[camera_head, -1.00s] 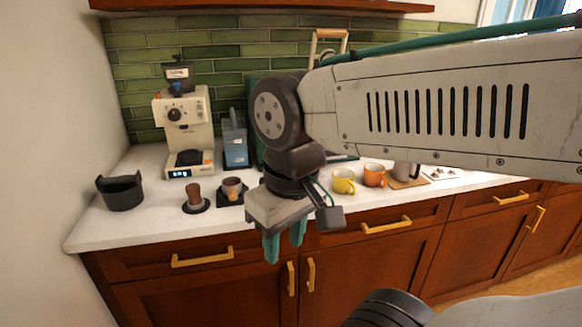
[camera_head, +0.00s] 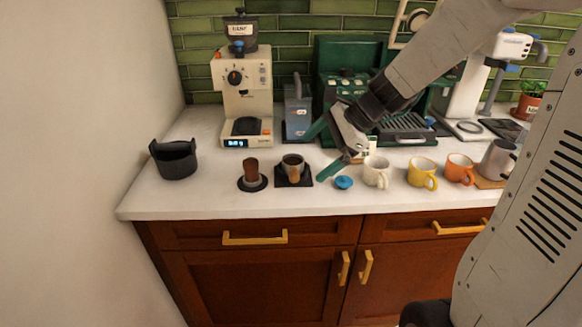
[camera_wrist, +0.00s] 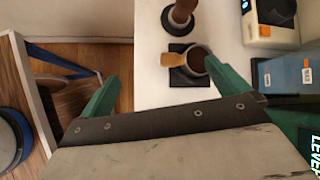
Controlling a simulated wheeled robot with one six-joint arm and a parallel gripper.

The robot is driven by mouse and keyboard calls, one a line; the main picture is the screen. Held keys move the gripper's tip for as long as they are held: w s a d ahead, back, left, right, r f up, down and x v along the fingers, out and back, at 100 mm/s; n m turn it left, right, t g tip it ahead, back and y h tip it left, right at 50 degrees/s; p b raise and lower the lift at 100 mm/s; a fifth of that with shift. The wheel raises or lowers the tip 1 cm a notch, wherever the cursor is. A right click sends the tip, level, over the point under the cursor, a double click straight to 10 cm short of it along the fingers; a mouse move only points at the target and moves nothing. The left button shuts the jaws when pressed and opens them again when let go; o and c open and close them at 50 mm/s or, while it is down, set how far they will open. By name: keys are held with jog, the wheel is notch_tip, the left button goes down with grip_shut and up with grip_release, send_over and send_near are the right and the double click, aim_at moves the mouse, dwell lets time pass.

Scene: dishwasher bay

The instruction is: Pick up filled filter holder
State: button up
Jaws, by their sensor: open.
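The filter holder (camera_head: 292,162) is a round metal basket with dark brown grounds inside and a short wooden handle. It sits upright on a black square mat (camera_head: 306,180) on the white counter, its handle towards the counter's front edge. It also shows in the wrist view (camera_wrist: 198,62), near the tip of the right finger. My gripper (camera_head: 322,149) is open and empty, with teal fingers. It is just right of the holder and appears a little above the counter. In the wrist view the fingers (camera_wrist: 160,76) are wide apart, and the wooden handle lies between and beyond their tips.
A tamper (camera_head: 251,172) stands on a round mat just left of the holder. A blue knob-like piece (camera_head: 344,182) and a white mug (camera_head: 376,172) are to the right. The grinder (camera_head: 244,95) and green espresso machine (camera_head: 350,75) stand behind. A black knock bin (camera_head: 174,160) is far left.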

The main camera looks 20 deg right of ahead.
aim_at(293, 167)
jog(key=w+f+m, duration=0.1)
jog(key=w+f, duration=0.1)
jog(key=w+a+f+m+t, duration=0.1)
jog(key=w+f, duration=0.2)
jog(key=w+a+f+m, duration=0.1)
jog(key=w+f+m, duration=0.1)
jog(key=shift+w+f, duration=0.2)
jog(key=shift+f, duration=0.2)
jog(key=c, duration=0.7)
